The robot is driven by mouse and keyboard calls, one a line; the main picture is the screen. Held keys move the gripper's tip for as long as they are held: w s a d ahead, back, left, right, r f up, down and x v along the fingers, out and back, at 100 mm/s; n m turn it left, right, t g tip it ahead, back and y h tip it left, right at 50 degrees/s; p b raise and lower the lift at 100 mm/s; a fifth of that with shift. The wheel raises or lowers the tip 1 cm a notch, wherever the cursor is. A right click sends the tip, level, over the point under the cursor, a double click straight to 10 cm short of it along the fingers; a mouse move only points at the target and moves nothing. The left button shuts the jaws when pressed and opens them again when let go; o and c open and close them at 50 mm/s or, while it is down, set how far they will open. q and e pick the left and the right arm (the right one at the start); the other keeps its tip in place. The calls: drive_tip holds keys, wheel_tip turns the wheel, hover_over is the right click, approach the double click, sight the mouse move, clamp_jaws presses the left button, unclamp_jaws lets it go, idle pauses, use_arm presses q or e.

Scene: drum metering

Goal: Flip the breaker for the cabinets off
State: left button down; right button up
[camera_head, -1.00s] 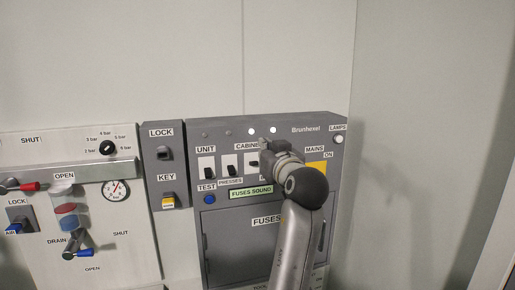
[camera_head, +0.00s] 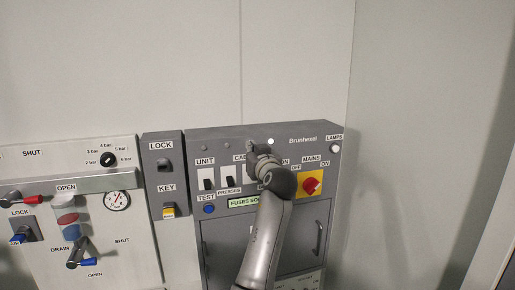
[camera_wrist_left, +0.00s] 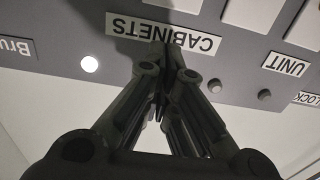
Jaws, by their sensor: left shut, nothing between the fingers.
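The breaker panel (camera_head: 193,150) stands on the wall. The CABINETS label shows in the left wrist view (camera_wrist_left: 195,43), upside down, with the edge of a white switch plate (camera_wrist_left: 178,4) beyond it. The cabinets breaker's lever is out of that view and hidden behind my arm in the head view. My left gripper (camera_head: 251,147) is at the panel's upper part, in front of the CABINETS label; its fingers (camera_wrist_left: 163,48) are closed together and hold nothing. I cannot tell whether they touch the panel. My right gripper is not in view.
UNIT (camera_head: 206,179) and PRESSES (camera_head: 230,177) breakers stand left of my arm. The red mains switch (camera_head: 311,186) on yellow is to its right. A blue TEST button (camera_head: 209,209) and a valve panel (camera_head: 130,215) lie left.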

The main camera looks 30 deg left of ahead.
use_arm(q)
drive_tip(key=f, duration=0.1)
drive_tip(key=d+f+p, duration=0.1)
drive_tip(key=s+f, duration=0.1)
drive_tip(key=shift+d+f+p, duration=0.2)
drive_tip(key=shift+f+p, duration=0.15)
drive_tip(key=shift+f, duration=0.05)
